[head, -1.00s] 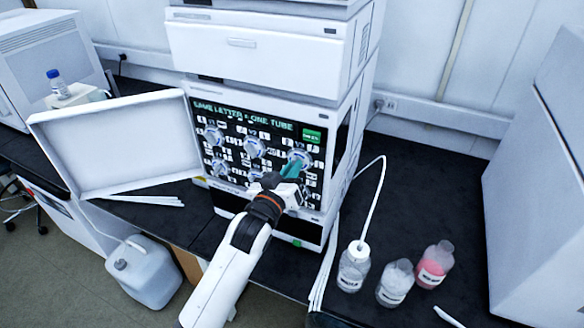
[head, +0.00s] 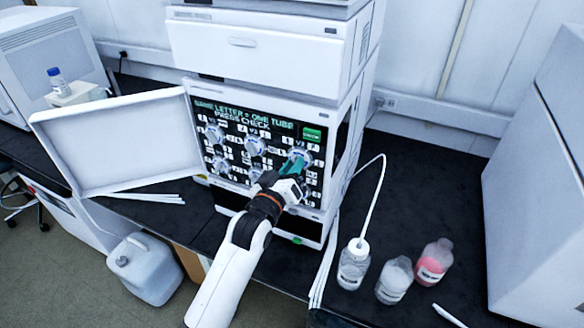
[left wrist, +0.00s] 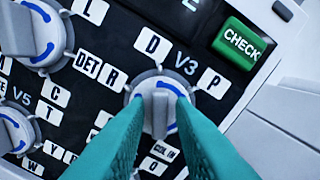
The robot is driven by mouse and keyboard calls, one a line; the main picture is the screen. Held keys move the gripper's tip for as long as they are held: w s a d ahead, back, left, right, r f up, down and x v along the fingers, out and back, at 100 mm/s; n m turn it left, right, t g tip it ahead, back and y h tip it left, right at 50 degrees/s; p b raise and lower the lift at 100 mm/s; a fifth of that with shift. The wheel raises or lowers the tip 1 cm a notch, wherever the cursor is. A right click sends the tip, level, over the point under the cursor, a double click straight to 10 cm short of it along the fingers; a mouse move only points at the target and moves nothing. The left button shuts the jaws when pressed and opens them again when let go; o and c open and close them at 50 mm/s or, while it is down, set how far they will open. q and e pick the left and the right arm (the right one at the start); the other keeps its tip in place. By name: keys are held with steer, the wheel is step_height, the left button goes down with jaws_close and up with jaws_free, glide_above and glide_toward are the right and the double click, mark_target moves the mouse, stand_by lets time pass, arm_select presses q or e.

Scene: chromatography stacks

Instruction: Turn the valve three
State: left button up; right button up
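Valve three is the round grey-white knob (left wrist: 160,84) labelled V3, with blue arcs and a raised grip bar, at the upper right of the black valve panel (head: 235,130). In the head view the valve (head: 303,153) is partly hidden by my left gripper (head: 296,163). In the left wrist view the teal fingers of my left gripper (left wrist: 160,103) reach either side of the grip bar, with narrow gaps showing. Labels D, R and P surround the knob. A green CHECK button (left wrist: 239,43) sits above and right of it. My right gripper is not in view.
Other valve knobs (head: 255,146) sit close by on the panel. An open white door (head: 115,145) stands to the left. Bottles (head: 395,280) stand on the bench at right, with a tube (head: 371,195) running into one. Black bench behind them is clear.

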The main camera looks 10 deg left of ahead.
arm_select(q)
steer(key=shift+o, duration=0.7)
steer(key=s+a+b, duration=0.2)
steer(key=s+b, duration=0.1)
steer(key=s, duration=0.8)
steer(key=shift+s+a, duration=0.15)
steer(key=shift+s, duration=0.25)
steer(key=shift+f, duration=0.15)
